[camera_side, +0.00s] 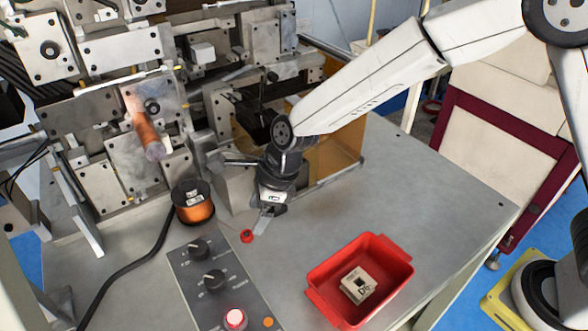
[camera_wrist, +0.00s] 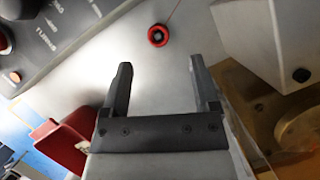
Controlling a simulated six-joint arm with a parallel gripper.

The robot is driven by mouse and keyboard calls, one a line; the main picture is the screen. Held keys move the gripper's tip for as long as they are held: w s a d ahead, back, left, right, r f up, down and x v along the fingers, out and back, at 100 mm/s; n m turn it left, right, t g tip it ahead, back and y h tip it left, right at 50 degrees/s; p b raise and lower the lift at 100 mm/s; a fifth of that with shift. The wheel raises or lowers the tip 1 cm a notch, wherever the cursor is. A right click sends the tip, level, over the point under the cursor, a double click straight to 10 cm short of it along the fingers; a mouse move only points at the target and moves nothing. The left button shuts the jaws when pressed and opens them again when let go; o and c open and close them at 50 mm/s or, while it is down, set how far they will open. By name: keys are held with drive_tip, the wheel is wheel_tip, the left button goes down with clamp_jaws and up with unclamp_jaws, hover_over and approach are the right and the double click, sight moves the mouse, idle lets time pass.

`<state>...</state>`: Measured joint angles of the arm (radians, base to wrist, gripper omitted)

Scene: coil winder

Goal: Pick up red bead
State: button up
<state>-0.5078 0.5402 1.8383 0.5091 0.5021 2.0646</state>
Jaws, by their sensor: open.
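The red bead (camera_side: 246,236) lies on the grey table, just left of my gripper in the side view. In the wrist view the red bead (camera_wrist: 158,35) is a small ring with a dark centre, and a thin red line runs from it toward the top edge. My gripper (camera_side: 262,222) points down close to the table. In the wrist view my gripper (camera_wrist: 160,75) has its two dark fingers apart with nothing between them. The bead sits beyond the fingertips, roughly midway between them and apart from both.
A red tray (camera_side: 398,249) holding a small beige block (camera_side: 357,284) stands to the right. A control panel (camera_side: 222,283) with knobs and a copper wire spool (camera_side: 192,202) are on the left. The winder machine (camera_side: 120,120) stands behind. The table's right side (camera_side: 430,190) is clear.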

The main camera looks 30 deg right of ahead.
sight(246, 234)
drive_tip(key=shift+a+x, duration=0.2)
drive_tip(key=shift+x, duration=2.4)
drive_tip(key=shift+r, duration=0.1)
clamp_jaws()
